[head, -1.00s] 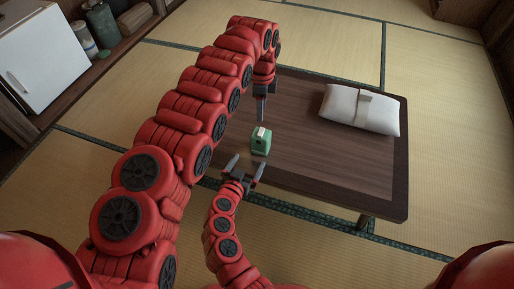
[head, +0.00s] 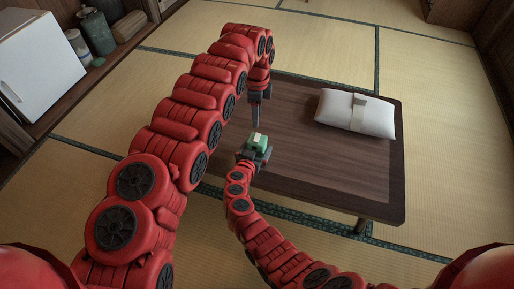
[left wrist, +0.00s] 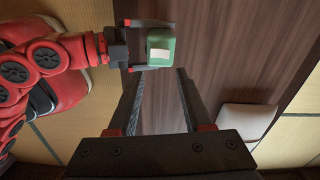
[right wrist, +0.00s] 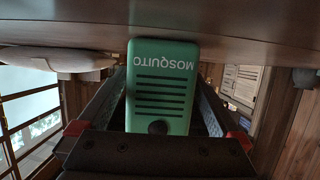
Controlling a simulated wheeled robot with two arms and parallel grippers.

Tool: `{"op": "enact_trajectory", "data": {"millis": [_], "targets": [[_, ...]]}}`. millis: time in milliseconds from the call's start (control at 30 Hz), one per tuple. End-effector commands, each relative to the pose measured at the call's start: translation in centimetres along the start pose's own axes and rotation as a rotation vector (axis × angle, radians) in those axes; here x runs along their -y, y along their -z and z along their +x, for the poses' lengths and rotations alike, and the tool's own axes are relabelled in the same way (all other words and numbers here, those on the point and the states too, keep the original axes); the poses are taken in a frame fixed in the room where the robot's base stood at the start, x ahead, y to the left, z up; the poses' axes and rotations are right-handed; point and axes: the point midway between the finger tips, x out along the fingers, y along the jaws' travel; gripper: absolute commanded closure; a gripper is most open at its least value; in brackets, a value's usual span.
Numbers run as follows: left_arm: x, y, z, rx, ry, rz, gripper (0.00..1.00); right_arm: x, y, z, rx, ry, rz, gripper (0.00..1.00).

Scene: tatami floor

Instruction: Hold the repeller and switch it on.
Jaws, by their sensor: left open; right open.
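The repeller is a small green box with a white patch on top; it stands on the low table and shows in the head view (head: 259,140) and the left wrist view (left wrist: 161,48). In the right wrist view its vented face (right wrist: 160,90) reads MOSQUITO upside down, with a dark round knob. My right gripper (head: 256,152) is open, its fingers on either side of the repeller; contact cannot be told. My left gripper (head: 256,114) is open and empty, pointing down just behind the repeller in the head view.
The dark wooden table (head: 330,165) is clear around the repeller. A white cushion-like bundle with a band (head: 357,112) lies on its right part. A white cabinet (head: 40,60) and a grey-green canister (head: 97,32) stand at the far left, off the table.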

Motion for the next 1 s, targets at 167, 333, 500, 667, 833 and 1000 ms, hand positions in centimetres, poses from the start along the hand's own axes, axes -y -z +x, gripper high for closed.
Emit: {"op": "enact_trajectory", "data": {"millis": [167, 333, 500, 667, 833, 1000], "targets": [[0.0, 0.0, 0.0, 0.0, 0.0, 0.0, 0.5, 0.0, 0.0, 0.0, 0.0, 0.0, 0.0, 0.05], [0.0, 0.0, 0.0, 0.0, 0.0, 0.0, 0.5, 0.0, 0.0, 0.0, 0.0, 0.0, 0.0, 0.36], [0.0, 0.0, 0.0, 0.0, 0.0, 0.0, 0.5, 0.0, 0.0, 0.0, 0.0, 0.0, -0.001, 0.67], [0.0, -0.1, 0.0, 0.001, 0.001, 0.001, 0.63, 0.0, 0.0, 0.0, 0.0, 0.0, -0.001, 0.81], [0.5, -0.8, -0.7, 0.016, 0.028, 0.024, 0.93, 0.0, 0.0, 0.0, -0.001, 0.0, -0.001, 0.81], [0.4, -1.3, -2.2, 0.026, 0.076, 0.08, 1.0, 0.0, 0.0, 0.0, -0.001, 0.0, -0.001, 0.81]]}}
